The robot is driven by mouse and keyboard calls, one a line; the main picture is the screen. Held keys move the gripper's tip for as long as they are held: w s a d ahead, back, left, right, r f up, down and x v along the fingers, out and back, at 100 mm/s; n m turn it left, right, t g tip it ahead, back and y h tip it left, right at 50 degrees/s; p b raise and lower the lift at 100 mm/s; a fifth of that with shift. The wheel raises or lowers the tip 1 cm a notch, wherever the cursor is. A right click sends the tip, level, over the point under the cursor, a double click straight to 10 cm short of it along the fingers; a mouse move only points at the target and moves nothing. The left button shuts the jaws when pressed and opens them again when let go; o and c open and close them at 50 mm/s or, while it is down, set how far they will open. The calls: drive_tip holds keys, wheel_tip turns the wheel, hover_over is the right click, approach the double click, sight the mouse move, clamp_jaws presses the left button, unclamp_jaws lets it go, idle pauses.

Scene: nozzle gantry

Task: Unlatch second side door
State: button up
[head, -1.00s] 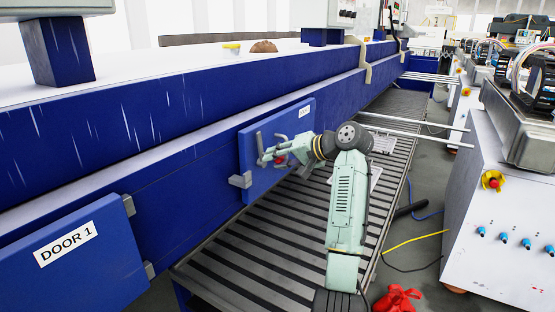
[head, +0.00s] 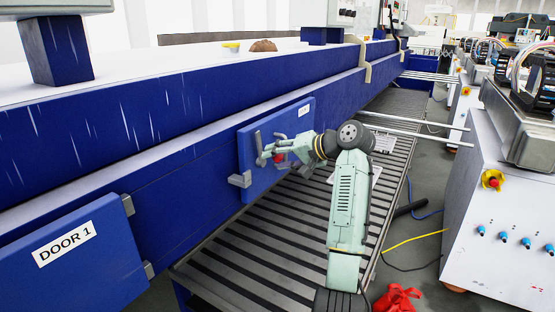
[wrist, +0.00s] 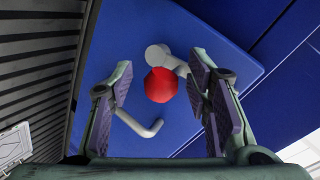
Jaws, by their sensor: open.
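The second side door (head: 251,135) is a blue panel on the long blue gantry side, with a white label (head: 304,110) at its upper right. Grey latch hardware (head: 260,149) stands out from its face. In the wrist view a red knob (wrist: 161,85) and a bent grey handle (wrist: 141,126) show in front of the blue door (wrist: 120,35). My gripper (head: 271,152) is at the latch, its fingers open. In the wrist view its two fingers (wrist: 157,68) stand on either side of the red knob, apart from it. Part of the latch is hidden behind my gripper in the head view.
Door 1 (head: 70,262) is at the lower left, with grey hinges at its right edge. A slatted metal platform (head: 265,255) runs below the doors. White rails (head: 415,133) lie beyond my arm. A white cabinet (head: 500,205) stands at the right, with cables on the floor.

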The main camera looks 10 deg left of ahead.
drive_tip(key=v, duration=1.1)
drive_tip(key=shift+d, duration=0.25)
drive_tip(key=shift+r, duration=0.1)
